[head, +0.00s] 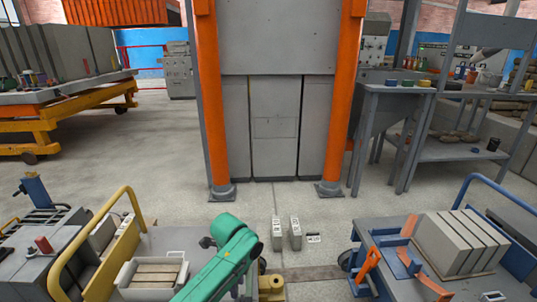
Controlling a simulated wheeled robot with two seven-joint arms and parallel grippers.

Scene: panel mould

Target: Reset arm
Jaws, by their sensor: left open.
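My green left arm (222,262) comes up from the bottom edge, left of centre, and bends at its top. My right gripper is not in view.
A cart (375,229) with upright grey panels (462,243) and orange clamps stands at right. A yellow-railed cart (98,235) and a white box (153,277) are at left. An orange-posted frame (212,100) stands ahead. The floor between is mostly clear.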

